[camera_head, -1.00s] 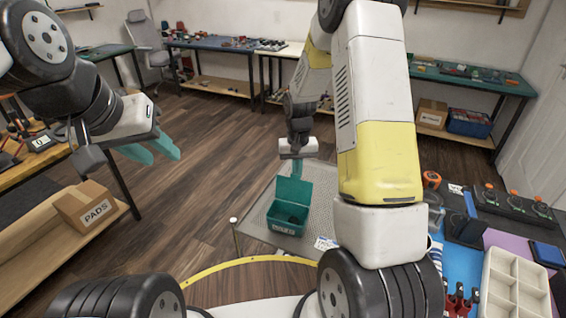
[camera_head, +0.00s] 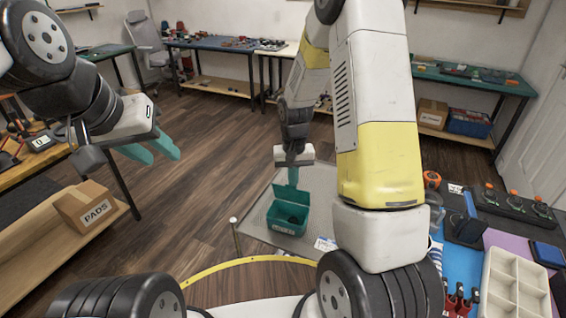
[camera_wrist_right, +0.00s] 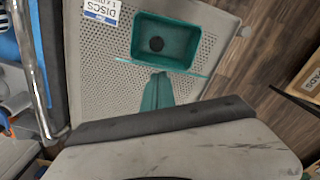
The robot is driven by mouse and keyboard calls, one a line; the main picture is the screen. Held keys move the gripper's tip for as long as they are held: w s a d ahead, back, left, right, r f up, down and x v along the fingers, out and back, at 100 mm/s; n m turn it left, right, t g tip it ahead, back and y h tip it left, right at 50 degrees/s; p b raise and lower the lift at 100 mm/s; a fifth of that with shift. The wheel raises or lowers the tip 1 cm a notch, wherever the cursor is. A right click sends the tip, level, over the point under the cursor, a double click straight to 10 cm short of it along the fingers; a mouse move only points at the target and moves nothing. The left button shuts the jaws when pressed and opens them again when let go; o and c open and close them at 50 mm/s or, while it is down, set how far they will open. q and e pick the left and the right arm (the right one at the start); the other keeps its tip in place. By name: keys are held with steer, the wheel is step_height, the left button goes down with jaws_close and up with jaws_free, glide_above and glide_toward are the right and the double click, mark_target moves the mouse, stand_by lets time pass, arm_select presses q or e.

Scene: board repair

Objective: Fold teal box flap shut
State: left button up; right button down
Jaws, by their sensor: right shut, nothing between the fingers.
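The teal box (camera_head: 287,222) stands open on a grey perforated mat (camera_head: 262,215), with a dark round disc inside. Its flap (camera_head: 291,197) is raised along the side of the opening nearest my right gripper. In the right wrist view the flap (camera_wrist_right: 190,73) shows nearly edge-on as a thin strip between the box (camera_wrist_right: 185,63) and my fingers. My right gripper (camera_head: 292,178) is shut and empty, with its teal fingertips (camera_wrist_right: 157,88) close to the flap; I cannot tell if they touch. My left gripper (camera_head: 150,150) is open and empty, far left of the box.
A DISCS label (camera_wrist_right: 102,10) lies on the mat beside the box. A white-topped post (camera_head: 234,222) stands at the mat's left. To the right are a white compartment tray (camera_head: 515,290) and a blue mat with tools. A PADS carton (camera_head: 88,207) sits on the left shelf.

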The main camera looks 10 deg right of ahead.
mark_target(287, 196)
steer(key=shift+s+a, duration=0.45)
steer(key=shift+s, duration=0.35)
steer(key=shift+s+a, duration=0.4)
steer(key=shift+s, duration=0.35)
steer(key=shift+s+a, duration=0.45)
steer(key=shift+s, duration=0.35)
steer(key=shift+f, duration=0.2)
steer(key=shift+r, duration=2.8)
